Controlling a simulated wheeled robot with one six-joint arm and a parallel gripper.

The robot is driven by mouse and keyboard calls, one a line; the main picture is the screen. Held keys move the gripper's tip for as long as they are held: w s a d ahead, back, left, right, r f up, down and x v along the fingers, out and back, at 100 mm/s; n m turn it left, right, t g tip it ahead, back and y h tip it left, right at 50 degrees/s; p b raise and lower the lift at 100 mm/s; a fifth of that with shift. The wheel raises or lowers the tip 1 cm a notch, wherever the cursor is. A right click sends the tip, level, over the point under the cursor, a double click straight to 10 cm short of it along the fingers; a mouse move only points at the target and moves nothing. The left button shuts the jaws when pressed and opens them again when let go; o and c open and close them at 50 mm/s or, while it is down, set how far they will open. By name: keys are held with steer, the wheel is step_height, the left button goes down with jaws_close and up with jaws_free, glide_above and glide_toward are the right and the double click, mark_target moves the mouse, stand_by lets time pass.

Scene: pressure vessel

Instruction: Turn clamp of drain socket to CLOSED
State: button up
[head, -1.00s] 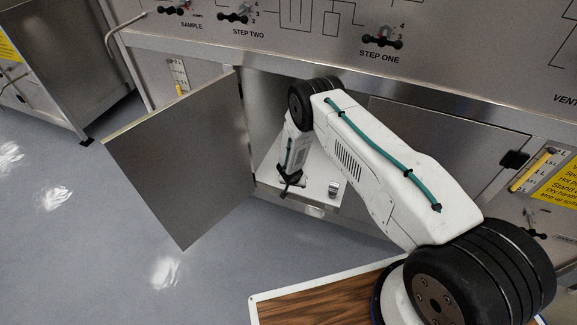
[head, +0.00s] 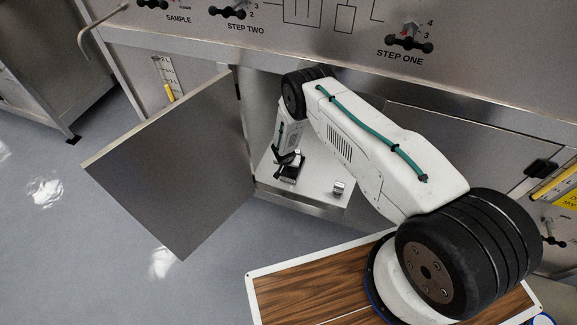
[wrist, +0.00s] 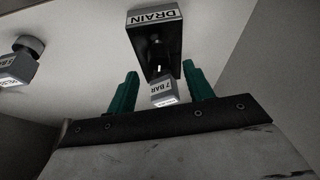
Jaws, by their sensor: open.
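The drain socket (wrist: 157,35) is a dark box with a white DRAIN label, upside down in the wrist view, on the pale cabinet floor. A black part inside may be its clamp; its position is too dark to read. A small grey block with a BAR label (wrist: 163,92) is at the socket's near end. My gripper (wrist: 160,70) is open, with one teal finger on each side of this block; I cannot tell whether they touch it. In the head view my gripper (head: 287,160) is low inside the cabinet, beside the dark socket (head: 290,174).
Another labelled grey fitting (wrist: 20,62) is left in the wrist view; a small metal fitting (head: 338,187) stands right of my gripper in the head view. The cabinet door (head: 170,165) hangs open at left. The steel cabinet front (head: 460,150) is close to my arm.

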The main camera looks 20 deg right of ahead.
steer(key=shift+x, duration=2.3)
steer(key=c, duration=1)
steer(key=shift+d+r+n+y, duration=0.1)
steer(key=shift+n+y, duration=0.3)
steer(key=shift+n, duration=0.6)
